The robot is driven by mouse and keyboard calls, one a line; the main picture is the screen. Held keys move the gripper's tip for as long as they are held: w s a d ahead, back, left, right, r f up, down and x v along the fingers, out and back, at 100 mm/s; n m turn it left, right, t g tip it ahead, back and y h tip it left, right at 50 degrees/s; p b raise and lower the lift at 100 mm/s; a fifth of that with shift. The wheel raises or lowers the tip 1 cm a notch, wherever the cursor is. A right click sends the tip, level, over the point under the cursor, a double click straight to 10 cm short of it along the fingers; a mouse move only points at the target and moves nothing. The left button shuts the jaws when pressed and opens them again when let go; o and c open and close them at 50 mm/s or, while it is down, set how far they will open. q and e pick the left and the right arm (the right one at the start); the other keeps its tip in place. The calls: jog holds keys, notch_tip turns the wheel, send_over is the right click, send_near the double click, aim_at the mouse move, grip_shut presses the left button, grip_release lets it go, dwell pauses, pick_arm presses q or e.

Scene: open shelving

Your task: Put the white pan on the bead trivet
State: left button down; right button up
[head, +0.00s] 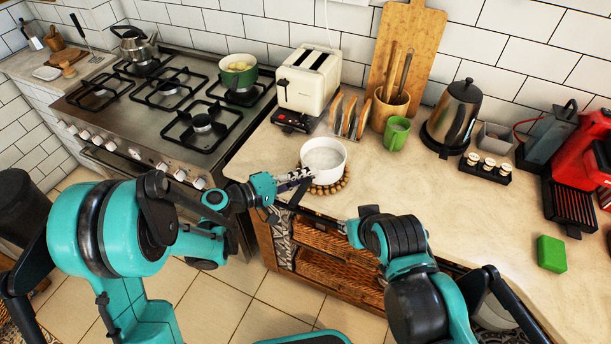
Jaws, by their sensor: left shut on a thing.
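The white pan (323,157) is upright at the front edge of the counter, left of centre. The bead trivet (342,184), a ring of brown wooden beads, shows below the pan's front and right side. The pan is over the trivet and hides most of it; I cannot tell whether it rests on the beads or is held just above them. My left gripper (298,178) is shut on the pan at its left front side.
A cream toaster (309,80), a toast rack (349,118) and a green cup (397,133) stand behind the pan. The stove (160,95) with a green pot (238,72) is at the left. The counter (440,205) right of the pan is clear up to a green sponge (551,254).

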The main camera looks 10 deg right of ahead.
pick_arm(q)
jog(key=c, duration=1.5)
grip_release()
jog(key=shift+r, duration=0.15)
jog(key=s+a+r+m+y+p, duration=0.1)
jog(key=s+a+y, duration=0.4)
jog(key=a, duration=0.4)
jog(key=s+a+r+m+t+y, duration=0.1)
jog(key=s+a+y, duration=0.4)
jog(key=a, duration=0.4)
jog(key=s+a+r+m+y+p, duration=0.1)
jog(key=s+a+r+y, duration=0.1)
jog(key=s+a+y, duration=0.3)
jog(key=shift+s+a+r+p, duration=0.1)
jog(key=shift+s+a, duration=0.3)
jog(key=shift+a, duration=0.35)
jog(key=shift+s+a+f+p, duration=0.1)
jog(key=shift+s+a, duration=0.25)
jog(key=shift+a, duration=0.35)
jog(key=shift+s+a+r+p, duration=0.1)
jog(key=shift+s+a, duration=0.3)
jog(key=shift+a, duration=0.35)
